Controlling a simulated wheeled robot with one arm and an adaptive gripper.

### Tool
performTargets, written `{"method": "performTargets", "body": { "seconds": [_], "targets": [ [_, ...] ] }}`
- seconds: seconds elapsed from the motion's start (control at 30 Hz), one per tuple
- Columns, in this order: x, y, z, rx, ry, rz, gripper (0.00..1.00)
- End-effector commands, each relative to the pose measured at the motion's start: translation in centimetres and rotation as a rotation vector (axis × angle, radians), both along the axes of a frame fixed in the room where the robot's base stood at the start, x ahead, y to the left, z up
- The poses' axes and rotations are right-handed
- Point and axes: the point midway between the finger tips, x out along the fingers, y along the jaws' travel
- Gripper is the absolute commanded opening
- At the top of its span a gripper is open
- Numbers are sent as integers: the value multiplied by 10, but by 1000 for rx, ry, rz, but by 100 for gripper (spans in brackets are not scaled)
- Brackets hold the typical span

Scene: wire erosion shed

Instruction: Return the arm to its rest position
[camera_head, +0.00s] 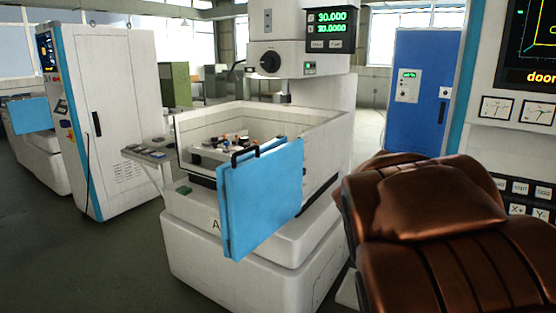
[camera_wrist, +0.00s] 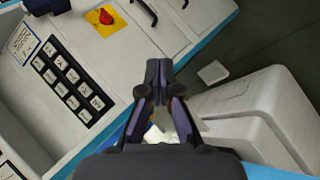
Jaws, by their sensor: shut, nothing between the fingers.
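My gripper (camera_wrist: 158,72) points up from the bottom of the wrist view. Its dark fingers meet at the tips, with nothing between them. In that view it is in front of a white machine housing with a keypad (camera_wrist: 68,82) to the left and a red knob (camera_wrist: 105,16) on a yellow plate above left. I cannot tell how far the fingertips are from the housing. The gripper does not show in the head view.
A white erosion machine (camera_head: 245,245) with an open work tank and a hanging blue door (camera_head: 262,195) stands in the middle. A white cabinet (camera_head: 115,120) stands left, a blue cabinet (camera_head: 420,85) behind. A control panel (camera_head: 518,110) rises at the right. Floor (camera_head: 95,265) is clear at lower left.

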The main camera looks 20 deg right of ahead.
Motion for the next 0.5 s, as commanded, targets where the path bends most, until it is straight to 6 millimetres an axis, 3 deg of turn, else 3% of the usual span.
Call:
{"method": "performTargets", "body": {
  "seconds": [0.03,0.3,0.4,0.5],
  "targets": [
    [-7,27,-10,70,0,14,0],
    [-63,173,-66,457,71,105,0],
    [-86,218,-77,576,110,147,0],
    [-107,252,-83,664,153,182,0]
  ]
}}
